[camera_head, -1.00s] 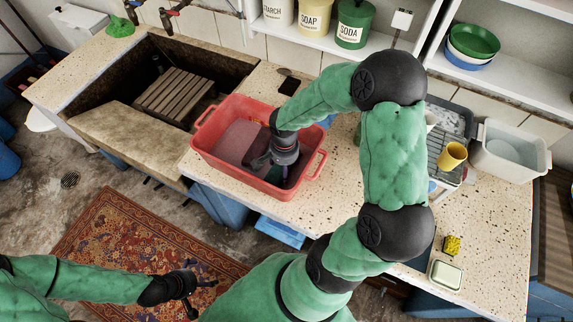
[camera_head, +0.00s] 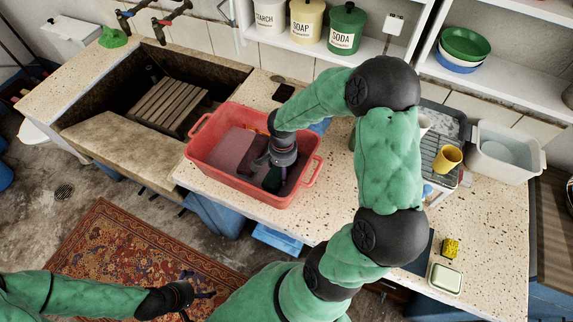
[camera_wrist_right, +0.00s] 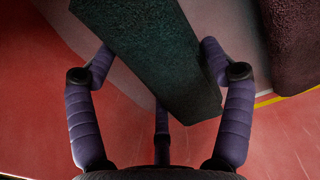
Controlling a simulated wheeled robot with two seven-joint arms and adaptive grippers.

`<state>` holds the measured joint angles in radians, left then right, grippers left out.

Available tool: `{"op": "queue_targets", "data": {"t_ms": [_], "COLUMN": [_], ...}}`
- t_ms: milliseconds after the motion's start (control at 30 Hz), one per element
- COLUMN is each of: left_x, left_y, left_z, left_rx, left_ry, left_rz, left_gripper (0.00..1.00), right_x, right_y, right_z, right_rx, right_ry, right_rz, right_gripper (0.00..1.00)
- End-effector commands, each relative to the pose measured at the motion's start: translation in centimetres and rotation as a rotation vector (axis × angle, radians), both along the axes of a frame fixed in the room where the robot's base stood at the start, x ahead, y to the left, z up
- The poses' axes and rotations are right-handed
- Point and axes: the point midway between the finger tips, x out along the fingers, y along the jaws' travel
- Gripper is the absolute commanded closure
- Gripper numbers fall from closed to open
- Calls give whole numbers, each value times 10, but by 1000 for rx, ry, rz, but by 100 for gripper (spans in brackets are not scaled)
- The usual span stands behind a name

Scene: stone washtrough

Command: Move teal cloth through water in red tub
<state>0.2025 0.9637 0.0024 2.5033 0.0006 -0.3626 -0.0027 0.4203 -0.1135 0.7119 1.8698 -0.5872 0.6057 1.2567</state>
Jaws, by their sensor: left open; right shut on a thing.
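The red tub (camera_head: 197,150) stands on the speckled counter, right of the stone trough. My right gripper (camera_head: 276,160) reaches down inside the tub, right of its middle. In the right wrist view, my right gripper (camera_wrist_right: 161,95) has its fingers around the dark teal cloth (camera_wrist_right: 150,45), which looks like a thick, stiff slab. Only a small dark part of the cloth (camera_head: 273,179) shows in the head view. The water surface cannot be made out clearly. My left gripper (camera_head: 198,304) is open and empty above the floor at lower left, far from the tub.
A dark maroon piece (camera_wrist_right: 292,40) lies in the tub beside the cloth. The stone trough (camera_head: 130,150) holds a wooden slatted rack (camera_head: 168,106). On the right are a yellow cup (camera_head: 447,158), a grey basin (camera_head: 508,150) and a yellow sponge (camera_head: 450,247).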

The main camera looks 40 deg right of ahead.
Motion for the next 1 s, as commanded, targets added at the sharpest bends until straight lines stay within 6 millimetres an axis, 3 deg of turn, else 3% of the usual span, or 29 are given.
{"op": "queue_targets", "data": {"t_ms": [200,467,1000], "left_x": [0,0,0], "left_y": [0,0,0], "left_z": [-9,-8,-9], "left_rx": [0,0,0], "left_ry": [0,0,0], "left_rz": [0,0,0], "left_gripper": [0,0,0], "right_x": [-8,-8,6], "right_y": [20,21,-17], "right_z": [-1,0,0], "right_rx": [-1,-1,0], "right_ry": [-1,-1,0], "right_rz": [2,0,-2], "right_gripper": [57,57,57]}}
